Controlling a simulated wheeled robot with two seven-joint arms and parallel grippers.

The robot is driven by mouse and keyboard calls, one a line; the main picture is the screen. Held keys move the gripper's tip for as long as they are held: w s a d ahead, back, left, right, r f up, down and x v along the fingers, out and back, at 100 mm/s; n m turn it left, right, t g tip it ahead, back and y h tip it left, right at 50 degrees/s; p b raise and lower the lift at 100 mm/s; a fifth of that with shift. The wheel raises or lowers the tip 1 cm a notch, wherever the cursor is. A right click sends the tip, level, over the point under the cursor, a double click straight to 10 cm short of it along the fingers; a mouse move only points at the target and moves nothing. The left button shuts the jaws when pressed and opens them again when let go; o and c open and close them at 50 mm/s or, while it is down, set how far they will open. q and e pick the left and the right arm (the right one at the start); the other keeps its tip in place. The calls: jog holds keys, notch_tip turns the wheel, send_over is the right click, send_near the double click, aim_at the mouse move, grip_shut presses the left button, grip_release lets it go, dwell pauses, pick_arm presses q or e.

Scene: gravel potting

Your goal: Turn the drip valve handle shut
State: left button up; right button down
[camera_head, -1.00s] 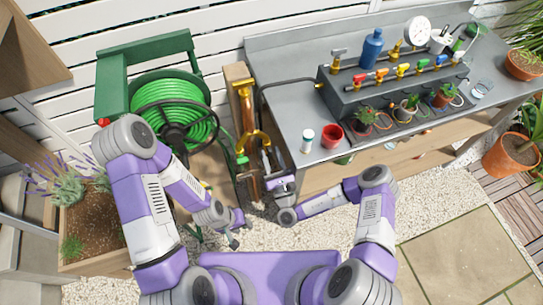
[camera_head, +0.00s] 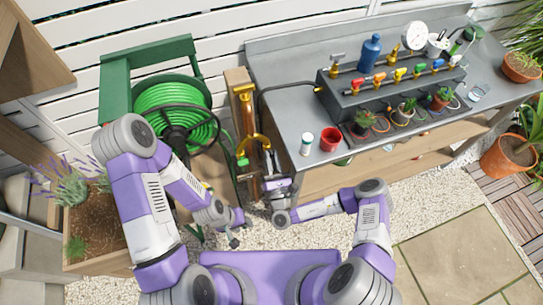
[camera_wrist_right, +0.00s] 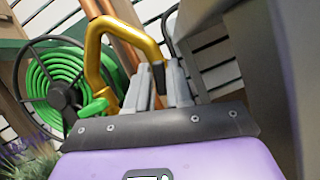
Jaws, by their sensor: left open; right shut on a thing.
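A brass arched pipe (camera_head: 248,118) stands against the wooden post, left of the bench. It also shows in the right wrist view (camera_wrist_right: 97,50), with a green fitting (camera_wrist_right: 93,107) at its lower end. My right gripper (camera_head: 271,163) is just right of the pipe, fingers pointing up. My left gripper (camera_head: 240,232) is open and empty, low over the gravel.
The green hose reel (camera_head: 172,112) stands left of the post. The grey bench (camera_head: 285,95) carries a manifold box (camera_head: 345,98) with several coloured valve handles, a red cup (camera_head: 330,139) and a white jar (camera_head: 307,144). A black hose (camera_head: 285,87) runs from post to box.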

jog(key=shift+m+h+p, duration=1.05)
jog(key=shift+m+h, duration=0.15)
jog(key=shift+m, duration=1.4)
jog(key=c, duration=1.1)
grip_release()
jog(key=shift+c, duration=0.2)
jog(key=v, duration=0.7)
jog(key=shift+s+p, duration=0.35)
jog(key=shift+p, duration=0.1)
